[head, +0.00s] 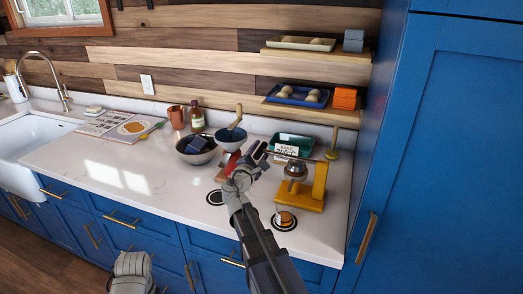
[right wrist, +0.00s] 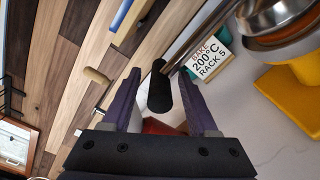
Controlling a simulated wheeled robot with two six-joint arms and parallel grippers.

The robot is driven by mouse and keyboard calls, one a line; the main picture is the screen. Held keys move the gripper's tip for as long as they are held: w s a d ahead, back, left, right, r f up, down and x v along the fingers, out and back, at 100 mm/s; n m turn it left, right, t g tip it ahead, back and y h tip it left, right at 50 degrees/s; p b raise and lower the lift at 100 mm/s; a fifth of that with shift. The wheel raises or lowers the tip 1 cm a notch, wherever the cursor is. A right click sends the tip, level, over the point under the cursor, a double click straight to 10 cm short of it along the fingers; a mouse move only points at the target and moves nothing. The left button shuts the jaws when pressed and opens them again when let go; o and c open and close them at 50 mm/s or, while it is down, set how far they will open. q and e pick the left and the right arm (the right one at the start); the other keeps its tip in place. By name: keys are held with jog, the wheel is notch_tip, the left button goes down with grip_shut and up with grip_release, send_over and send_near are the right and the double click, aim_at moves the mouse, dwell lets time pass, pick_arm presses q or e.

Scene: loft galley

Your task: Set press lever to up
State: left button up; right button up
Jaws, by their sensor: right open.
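The press has a yellow frame (head: 313,197) and a silver round part (head: 296,170), and stands on the right of the white counter. Its lever is a thin rod with a black grip (head: 258,151), reaching out to the left, close to level in the head view. My right gripper (head: 250,168) is open at the grip end. In the right wrist view the black grip (right wrist: 160,88) lies between the two spread purple fingers, with a visible gap to them; I cannot tell if either touches. The press's yellow frame (right wrist: 292,88) also shows there. My left gripper's fingers are not visible.
A dark bowl (head: 195,150) and bottle (head: 197,119) are further left. A green tray with a card (head: 287,149) is behind the lever. A tall blue cabinet (head: 430,140) bounds the right.

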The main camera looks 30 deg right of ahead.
jog(key=shift+x, duration=1)
grip_shut()
dwell(0.8)
